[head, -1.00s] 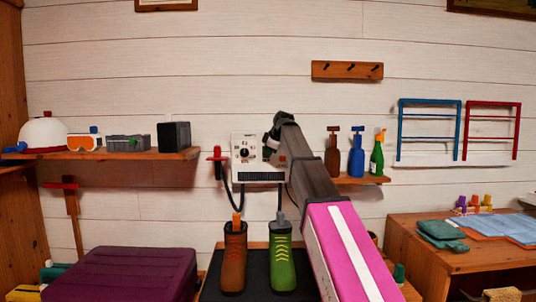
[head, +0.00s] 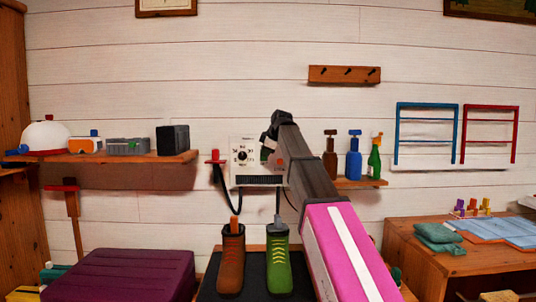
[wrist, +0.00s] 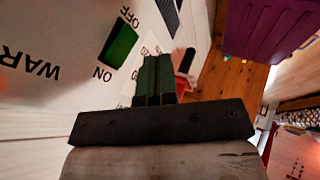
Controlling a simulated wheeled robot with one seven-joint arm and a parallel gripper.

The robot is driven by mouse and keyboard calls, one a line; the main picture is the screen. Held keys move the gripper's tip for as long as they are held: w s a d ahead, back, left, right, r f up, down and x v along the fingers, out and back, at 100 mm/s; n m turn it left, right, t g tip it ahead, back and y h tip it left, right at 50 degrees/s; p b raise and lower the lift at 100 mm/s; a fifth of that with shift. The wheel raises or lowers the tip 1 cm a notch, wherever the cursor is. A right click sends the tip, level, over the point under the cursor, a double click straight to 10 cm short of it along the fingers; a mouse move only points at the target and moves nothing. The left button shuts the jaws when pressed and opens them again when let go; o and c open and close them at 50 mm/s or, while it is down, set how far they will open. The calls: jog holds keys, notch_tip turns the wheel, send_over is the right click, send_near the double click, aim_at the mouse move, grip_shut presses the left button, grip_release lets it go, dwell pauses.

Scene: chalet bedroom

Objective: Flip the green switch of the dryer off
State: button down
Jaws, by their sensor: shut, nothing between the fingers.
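The dryer (head: 243,142) is a white box with a black dial, fixed to the plank wall in the head view. Its green switch (wrist: 118,43) shows in the wrist view as a green rocker between the printed words OFF and ON. My gripper (wrist: 155,62) is shut and empty. Its dark green-looking fingertips are close to the panel, to the right of the switch in the wrist view, with a visible gap to it. In the head view my gripper (head: 266,150) covers the right part of the dryer's front and hides the switch there.
A brown boot (head: 231,262) and a green boot (head: 279,265) stand on a black mat below the dryer. A red holder (head: 215,158) with a black hose is at its left. Spray bottles (head: 354,158) stand on a shelf at its right. A purple case (head: 125,270) is lower left.

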jog(key=v, duration=1)
jog(key=shift+w+r, duration=0.15)
jog(key=shift+w, duration=0.25)
jog(key=shift+s+d+f, duration=0.1)
jog(key=shift+f, duration=0.2)
jog(key=shift+s+f+g, duration=0.1)
jog(key=shift+f+g, duration=0.3)
jog(key=w+a+f, duration=0.3)
jog(key=w+f, duration=0.5)
jog(key=shift+w+a+f, duration=0.25)
jog(key=shift+a+f, duration=0.05)
jog(key=shift+f, duration=0.1)
